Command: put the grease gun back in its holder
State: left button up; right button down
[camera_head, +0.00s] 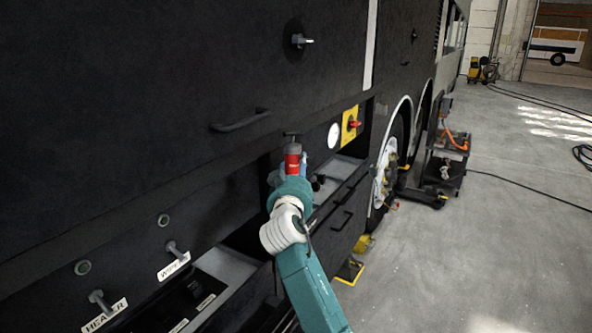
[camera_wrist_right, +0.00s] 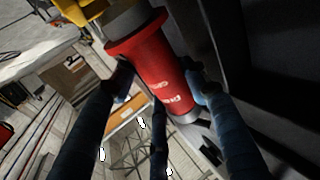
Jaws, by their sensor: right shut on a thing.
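A red cylinder with a dark grey end, which I take for the grease gun (camera_head: 293,152), is in my right gripper (camera_head: 292,172). In the right wrist view the red body (camera_wrist_right: 158,62) has small white lettering. The fingers of the right gripper (camera_wrist_right: 160,80) are shut around it from both sides. In the head view it stands roughly upright in front of the dark coach side, beside an open bay. I cannot tell whether it touches anything there. I cannot make out a holder for certain. My left gripper is not in view.
A yellow plate with a red switch (camera_head: 350,126) is on the coach side, right of the gripper. A black handle (camera_head: 240,121) sticks out to the left. Open lower bays have labels and knobs. A tool cart (camera_head: 446,160) stands by the wheel. The floor at right is mostly clear, with cables.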

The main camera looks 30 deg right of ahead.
jog(key=shift+f+b, duration=0.8)
jog(key=shift+b, duration=0.05)
dwell(0.3)
jog(key=c, duration=0.8)
grip_release()
jog(key=shift+c, duration=0.2)
jog(key=shift+s+f, duration=0.1)
jog(key=shift+f, duration=0.1)
jog(key=v, duration=1.2)
